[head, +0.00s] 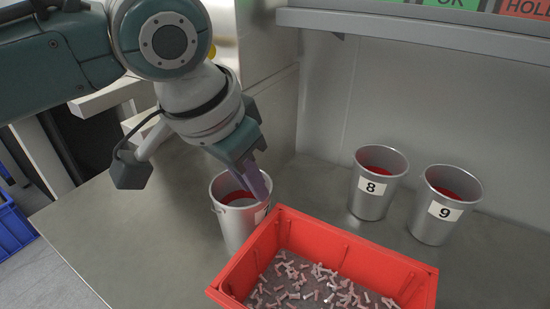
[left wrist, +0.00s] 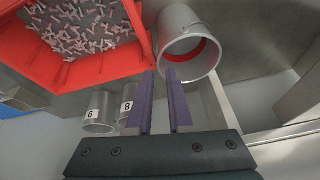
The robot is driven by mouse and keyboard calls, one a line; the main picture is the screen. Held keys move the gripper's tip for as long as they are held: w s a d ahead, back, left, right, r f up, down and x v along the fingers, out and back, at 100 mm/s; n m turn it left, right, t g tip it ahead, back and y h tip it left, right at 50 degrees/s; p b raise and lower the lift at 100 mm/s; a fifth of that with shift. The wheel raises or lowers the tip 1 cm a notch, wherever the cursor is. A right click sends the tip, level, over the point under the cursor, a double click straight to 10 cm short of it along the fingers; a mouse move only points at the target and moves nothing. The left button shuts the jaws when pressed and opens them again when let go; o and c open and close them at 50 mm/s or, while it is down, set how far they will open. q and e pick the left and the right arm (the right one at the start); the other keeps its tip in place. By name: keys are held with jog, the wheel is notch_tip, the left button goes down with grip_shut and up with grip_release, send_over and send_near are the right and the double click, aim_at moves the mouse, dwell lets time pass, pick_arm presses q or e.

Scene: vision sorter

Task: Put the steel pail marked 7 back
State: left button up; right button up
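A steel pail (head: 228,222) stands upright on the grey worktop just left of the red bin, with red showing inside. A white label sits on its right side, but I cannot read its number. My left gripper (head: 258,184) reaches down to the pail's right rim. In the left wrist view the gripper's purple fingers (left wrist: 160,74) are apart with a visible gap. One fingertip overlaps the rim of the pail (left wrist: 168,22) and the other is outside it. I cannot tell whether they touch the wall. My right gripper is not in view.
Pails marked 8 (head: 369,204) and 9 (head: 431,225) stand near the back wall. The red bin (head: 350,252) holds many small pale parts. A shelf (head: 420,33) with green and red signs runs above. The worktop (head: 130,240) is clear at left.

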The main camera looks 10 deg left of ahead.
aim_at(257, 203)
pick_arm(q)
jog(key=b+x, duration=0.1)
jog(key=x, duration=0.4)
jog(key=shift+s+a, duration=0.2)
grip_shut()
dwell(1.1)
